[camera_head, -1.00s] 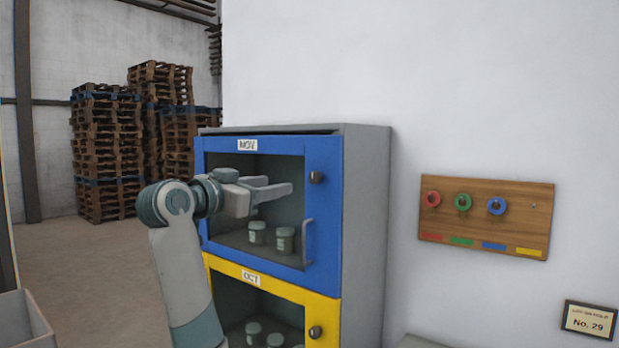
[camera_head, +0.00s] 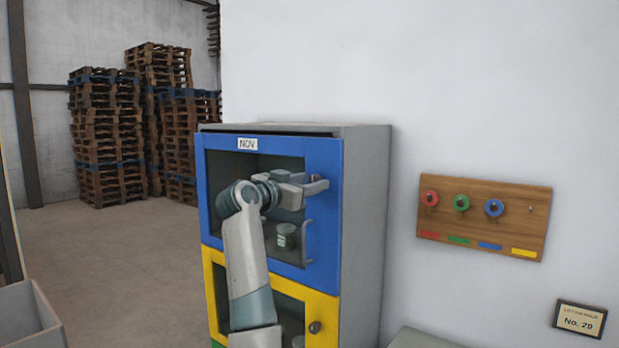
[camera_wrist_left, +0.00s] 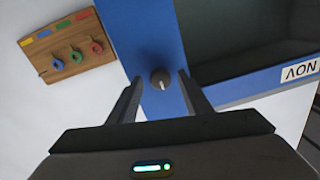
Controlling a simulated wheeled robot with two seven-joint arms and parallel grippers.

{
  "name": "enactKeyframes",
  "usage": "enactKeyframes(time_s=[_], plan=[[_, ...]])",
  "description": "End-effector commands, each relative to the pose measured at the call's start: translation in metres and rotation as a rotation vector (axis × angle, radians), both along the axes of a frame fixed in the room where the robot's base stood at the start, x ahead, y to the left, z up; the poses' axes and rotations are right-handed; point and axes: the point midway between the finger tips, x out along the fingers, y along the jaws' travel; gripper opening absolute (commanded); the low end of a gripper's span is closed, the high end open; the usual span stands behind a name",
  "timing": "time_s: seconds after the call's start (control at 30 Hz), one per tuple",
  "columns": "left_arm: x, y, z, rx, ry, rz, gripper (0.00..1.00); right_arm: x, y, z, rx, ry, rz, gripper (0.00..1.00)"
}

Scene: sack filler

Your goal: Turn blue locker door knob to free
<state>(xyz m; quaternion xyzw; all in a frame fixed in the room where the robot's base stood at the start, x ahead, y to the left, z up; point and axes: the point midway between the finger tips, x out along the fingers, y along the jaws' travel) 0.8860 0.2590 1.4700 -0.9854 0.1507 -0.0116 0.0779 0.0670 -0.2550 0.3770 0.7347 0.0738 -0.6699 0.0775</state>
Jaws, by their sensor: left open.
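The blue locker door (camera_head: 323,215), labelled NOV, is shut at the top of the grey locker. Its round dark knob (camera_wrist_left: 160,79) shows in the left wrist view with a pale line across it, between and beyond my fingertips. My left gripper (camera_head: 319,183) is open in front of the knob, which it mostly hides in the head view. The fingers stand to either side of the knob in the left wrist view (camera_wrist_left: 158,85); I cannot tell if they touch it. The door's grey handle (camera_head: 308,241) is below the gripper. My right gripper is not in view.
A yellow door (camera_head: 320,312) with its own knob (camera_head: 315,327) is below. A wooden board (camera_head: 484,215) with red, green and blue tags hangs on the wall to the right. Pallet stacks (camera_head: 108,140) stand far left; a grey bin (camera_head: 30,318) is at lower left.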

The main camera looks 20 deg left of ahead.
Motion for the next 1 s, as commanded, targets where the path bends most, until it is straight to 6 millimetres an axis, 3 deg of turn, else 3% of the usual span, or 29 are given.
enactKeyframes(time_s=[0.37,0.53,1.0], plan=[[0.0034,-0.0009,-0.0003,0.001,0.000,0.000,0.45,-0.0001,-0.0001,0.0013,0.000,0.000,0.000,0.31],[0.0033,-0.0009,-0.0001,0.000,0.000,0.000,0.04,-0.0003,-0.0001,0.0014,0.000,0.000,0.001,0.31],[0.0034,-0.0009,-0.0001,-0.053,0.019,0.000,0.04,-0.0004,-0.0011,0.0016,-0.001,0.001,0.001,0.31]])
